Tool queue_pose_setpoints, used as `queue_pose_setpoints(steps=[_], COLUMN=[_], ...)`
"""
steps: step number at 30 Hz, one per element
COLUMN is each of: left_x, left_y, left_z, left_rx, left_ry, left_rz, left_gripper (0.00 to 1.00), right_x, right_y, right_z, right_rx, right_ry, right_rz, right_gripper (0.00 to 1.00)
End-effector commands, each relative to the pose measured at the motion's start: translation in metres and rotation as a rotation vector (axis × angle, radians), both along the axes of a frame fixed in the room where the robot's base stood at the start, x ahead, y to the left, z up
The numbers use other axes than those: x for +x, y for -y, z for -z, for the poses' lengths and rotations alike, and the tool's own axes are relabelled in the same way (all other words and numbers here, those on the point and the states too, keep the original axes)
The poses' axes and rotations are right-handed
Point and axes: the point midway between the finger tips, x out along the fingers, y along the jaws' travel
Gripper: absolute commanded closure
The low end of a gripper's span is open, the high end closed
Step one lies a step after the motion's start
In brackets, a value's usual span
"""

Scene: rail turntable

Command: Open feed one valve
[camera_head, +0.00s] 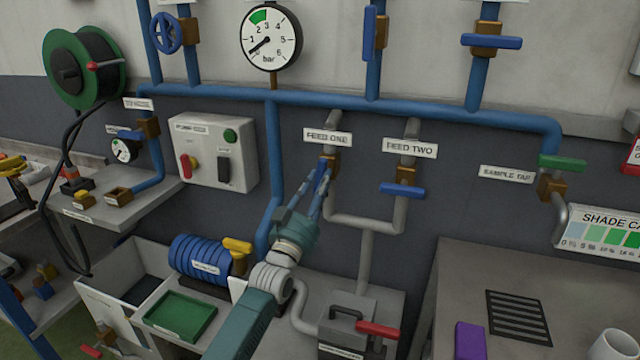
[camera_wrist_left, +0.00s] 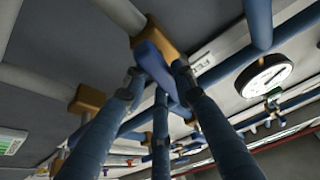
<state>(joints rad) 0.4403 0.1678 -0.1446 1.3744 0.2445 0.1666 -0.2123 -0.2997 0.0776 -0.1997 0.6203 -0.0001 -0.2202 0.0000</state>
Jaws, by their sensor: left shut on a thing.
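The feed one valve has a brass body (camera_head: 332,163) under the "FEED ONE" label (camera_head: 327,137), on a grey pipe below the blue header pipe. Its blue handle (camera_head: 322,175) is partly hidden by my fingers and points down, roughly along the pipe. My left gripper (camera_head: 320,184) is shut on this handle. In the left wrist view, the blue handle (camera_wrist_left: 154,64) lies between the gripper's fingers (camera_wrist_left: 157,80), below the brass body (camera_wrist_left: 158,32). The feed two valve's blue handle (camera_head: 402,190) lies crosswise to its pipe. My right gripper is not in view.
A pressure gauge (camera_head: 271,38) hangs above the header pipe. A switch box (camera_head: 212,150) is to the left of the valve. A blue hose coil (camera_head: 200,262) and green tray (camera_head: 180,314) are below. The sample tap's green handle (camera_head: 562,162) is at right.

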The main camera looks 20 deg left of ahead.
Motion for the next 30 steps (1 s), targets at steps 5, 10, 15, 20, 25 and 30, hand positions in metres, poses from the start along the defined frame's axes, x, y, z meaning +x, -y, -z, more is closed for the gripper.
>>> queue_pose_setpoints(steps=[5,10,15,20,25,30], left_x=[0.0,0.0,0.0,-0.004,-0.027,-0.062], left_y=[0.0,0.0,0.0,0.0,-0.003,-0.006], left_z=[0.002,0.002,0.001,0.003,0.014,0.028], left_rx=[0.0,0.001,0.002,0.002,0.002,0.004], left_ry=[-0.003,-0.003,-0.001,-0.002,-0.005,-0.004], left_rz=[0.0,0.0,0.0,0.0,-0.001,0.0], left_gripper=[1.0,0.54,0.54,0.54,0.54,0.54], right_x=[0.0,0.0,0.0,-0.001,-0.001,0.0], right_y=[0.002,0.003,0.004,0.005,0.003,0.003], right_z=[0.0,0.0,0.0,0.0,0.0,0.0], right_rx=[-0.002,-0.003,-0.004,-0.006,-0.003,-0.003], right_ry=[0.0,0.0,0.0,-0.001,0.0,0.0], right_rz=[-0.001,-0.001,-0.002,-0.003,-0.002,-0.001], right_gripper=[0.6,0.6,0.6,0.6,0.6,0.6])
